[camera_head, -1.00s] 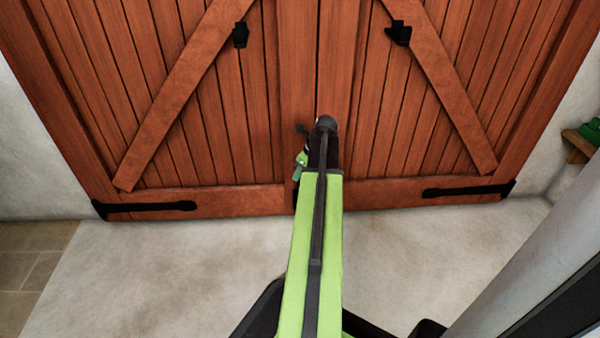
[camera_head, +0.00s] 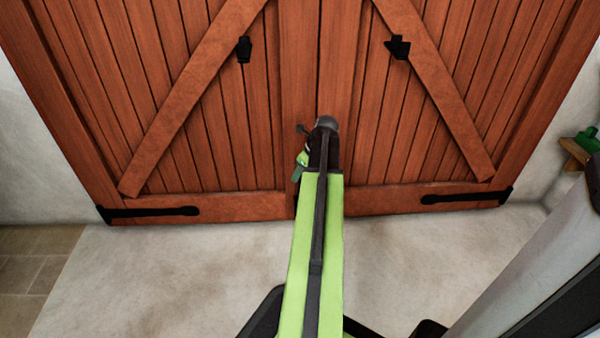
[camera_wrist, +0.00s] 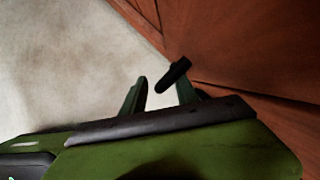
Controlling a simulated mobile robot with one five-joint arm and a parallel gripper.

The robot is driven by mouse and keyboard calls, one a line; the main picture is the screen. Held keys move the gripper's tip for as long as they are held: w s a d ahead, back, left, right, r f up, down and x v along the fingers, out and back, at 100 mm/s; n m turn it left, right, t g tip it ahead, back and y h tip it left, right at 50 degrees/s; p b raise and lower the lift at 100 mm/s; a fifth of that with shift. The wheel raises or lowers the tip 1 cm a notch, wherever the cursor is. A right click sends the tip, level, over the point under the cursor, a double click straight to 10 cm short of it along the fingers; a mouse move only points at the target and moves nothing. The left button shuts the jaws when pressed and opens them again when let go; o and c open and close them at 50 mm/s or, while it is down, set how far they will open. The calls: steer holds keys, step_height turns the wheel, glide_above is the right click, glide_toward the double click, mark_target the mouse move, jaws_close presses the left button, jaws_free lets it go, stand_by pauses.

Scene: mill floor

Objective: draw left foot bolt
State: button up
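A short black rod (camera_wrist: 174,75), which looks like the foot bolt's handle, shows in the wrist view. It crosses in front of the right finger's tip, and its lower end is in the gap between the fingers. My gripper (camera_wrist: 160,86) has its two green fingers apart. I cannot tell whether a finger touches the rod. In the head view my gripper (camera_head: 298,168) is low at the door's middle seam, and my arm hides most of the bolt. The double door (camera_head: 220,140) is reddish-brown planked wood and looks shut.
A black strap hinge (camera_head: 150,212) is at the lower left of the door and another (camera_head: 465,197) at the lower right. Two black fittings (camera_head: 244,49) (camera_head: 398,47) sit higher up. The pale floor (camera_head: 180,275) is clear. A small wooden ledge (camera_head: 577,153) holds something green.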

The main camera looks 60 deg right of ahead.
steer(key=p+v, duration=1.5)
steer(key=v, duration=0.2)
steer(key=shift+r, duration=0.1)
